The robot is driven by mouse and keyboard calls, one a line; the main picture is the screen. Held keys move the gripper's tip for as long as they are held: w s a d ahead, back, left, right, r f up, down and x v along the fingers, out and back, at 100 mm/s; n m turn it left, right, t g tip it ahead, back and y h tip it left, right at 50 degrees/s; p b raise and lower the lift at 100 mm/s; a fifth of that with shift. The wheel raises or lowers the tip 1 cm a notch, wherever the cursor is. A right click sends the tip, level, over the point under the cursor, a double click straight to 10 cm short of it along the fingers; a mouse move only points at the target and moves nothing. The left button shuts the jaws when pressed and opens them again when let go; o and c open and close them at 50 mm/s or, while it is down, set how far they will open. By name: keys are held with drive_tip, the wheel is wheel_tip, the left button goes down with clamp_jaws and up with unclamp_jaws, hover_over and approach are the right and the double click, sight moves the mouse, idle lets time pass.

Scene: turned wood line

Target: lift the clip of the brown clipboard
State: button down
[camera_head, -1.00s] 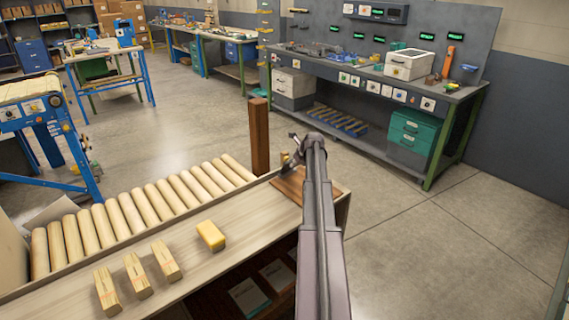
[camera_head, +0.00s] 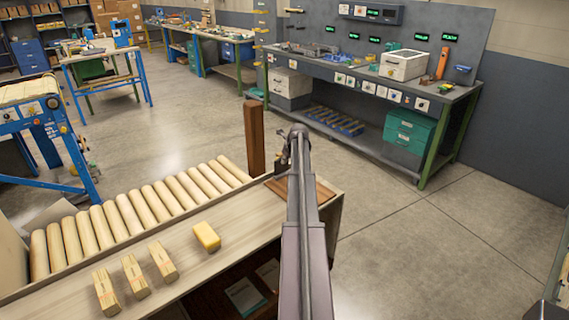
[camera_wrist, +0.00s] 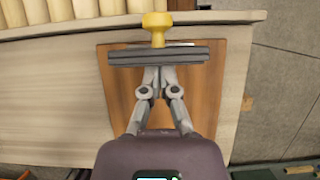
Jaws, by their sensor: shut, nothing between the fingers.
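The brown clipboard (camera_wrist: 208,95) lies on the pale bench top in the wrist view. A dark grey bar (camera_wrist: 185,55) with a yellow knob (camera_wrist: 157,27) beyond it sits across its far end; this looks like the clip. My gripper (camera_wrist: 156,72) is shut and empty, over the middle of the board. Its fingertips reach the near side of the bar in the picture; I cannot tell whether they touch it. In the head view part of the clipboard (camera_head: 324,194) shows beside my arm, which hides the rest. My gripper (camera_head: 282,165) is small and partly hidden there.
A brown post (camera_head: 254,138) stands just behind the bench end. Wooden rollers (camera_head: 140,207) run along the bench's back edge. A yellow block (camera_head: 207,235) and three wooden blocks (camera_head: 134,276) lie farther left. The bench top between the yellow block and the clipboard is clear.

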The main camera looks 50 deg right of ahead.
drive_tip(key=shift+w, duration=0.15)
idle(0.4)
drive_tip(key=shift+r+p, duration=0.3)
